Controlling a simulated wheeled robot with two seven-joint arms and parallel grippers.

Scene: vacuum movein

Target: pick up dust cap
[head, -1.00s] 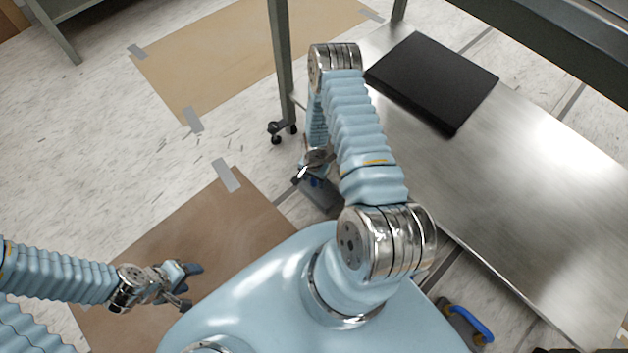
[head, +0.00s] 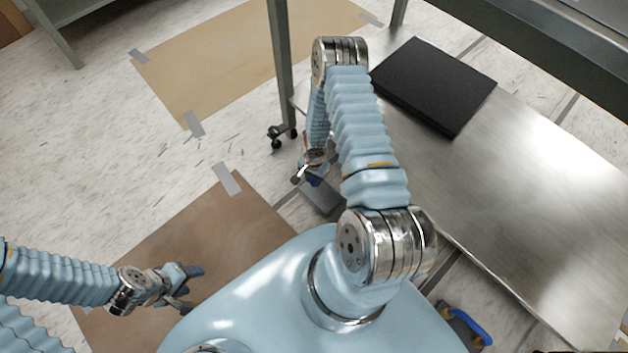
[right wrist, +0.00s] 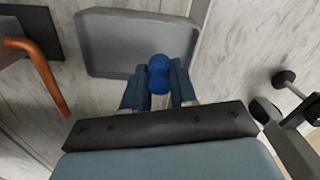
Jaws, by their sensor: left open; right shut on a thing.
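The dust cap (right wrist: 159,72) is a small blue rounded piece in the right wrist view. My right gripper (right wrist: 159,92) is shut on it, with a blue finger on either side. In the head view my right gripper (head: 309,178) is low beside the steel shelf, and the cap there is too small to make out clearly. A grey shallow tray (right wrist: 125,35) lies beneath the gripper; it also shows in part in the head view (head: 322,197). My left gripper (head: 190,287) is open and empty over the brown floor sheet.
A steel shelf (head: 520,190) with a black flat box (head: 435,85) stands on the right, its caster leg (head: 282,133) near my right gripper. An orange-brown bent handle (right wrist: 40,70) is at the left of the right wrist view. Open floor (head: 80,150) lies left.

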